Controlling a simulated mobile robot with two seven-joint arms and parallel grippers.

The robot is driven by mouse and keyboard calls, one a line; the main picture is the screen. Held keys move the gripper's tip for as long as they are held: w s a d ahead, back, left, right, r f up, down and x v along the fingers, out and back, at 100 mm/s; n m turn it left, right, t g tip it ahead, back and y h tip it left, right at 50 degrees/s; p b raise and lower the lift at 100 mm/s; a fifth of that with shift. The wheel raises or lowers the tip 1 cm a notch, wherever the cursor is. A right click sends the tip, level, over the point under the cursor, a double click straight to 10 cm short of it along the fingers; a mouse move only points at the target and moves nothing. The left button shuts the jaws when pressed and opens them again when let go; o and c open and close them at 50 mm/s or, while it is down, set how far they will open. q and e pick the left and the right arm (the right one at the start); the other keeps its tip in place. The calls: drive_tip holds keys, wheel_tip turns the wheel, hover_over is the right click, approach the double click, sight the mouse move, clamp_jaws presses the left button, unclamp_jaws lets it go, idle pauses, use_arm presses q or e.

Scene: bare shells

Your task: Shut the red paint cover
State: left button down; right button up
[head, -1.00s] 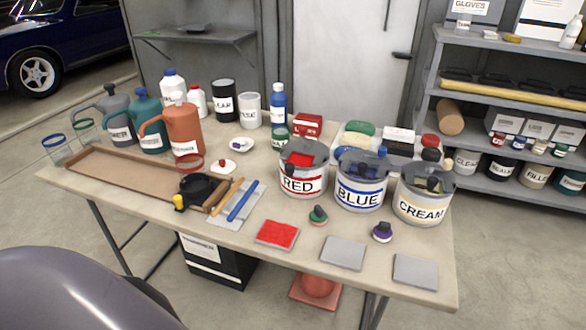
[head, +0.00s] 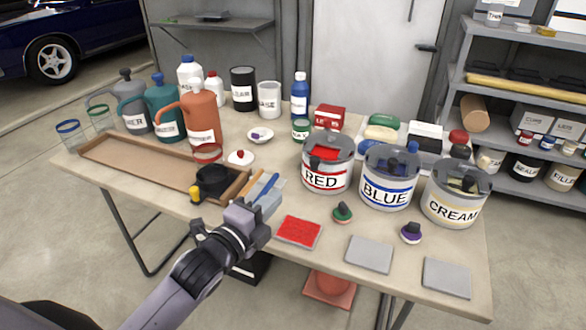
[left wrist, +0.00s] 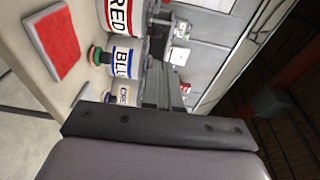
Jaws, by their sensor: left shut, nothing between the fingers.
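The red paint can (head: 327,178), labelled RED, stands upright on the table left of the blue can. Its grey cover (head: 342,145) is at the top, with red paint (head: 325,153) showing through an opening. The can also shows at the top of the left wrist view (left wrist: 122,15), where its cover is not clear. My left gripper (head: 260,208) is shut and empty, over the table's front edge, left of and nearer than the red can, apart from it. My right gripper is out of view.
The blue can (head: 388,190) and cream can (head: 455,205) stand to the right. A red pad (head: 298,232) and a green-based knob (head: 343,212) lie in front. A long brown tray (head: 135,163) and several jugs stand left. Shelves (head: 515,115) are behind right.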

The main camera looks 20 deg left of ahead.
sight(312, 163)
use_arm(q)
drive_tip(key=x, duration=1.3)
drive_tip(key=shift+w+d, duration=0.1)
drive_tip(key=shift+w, duration=0.15)
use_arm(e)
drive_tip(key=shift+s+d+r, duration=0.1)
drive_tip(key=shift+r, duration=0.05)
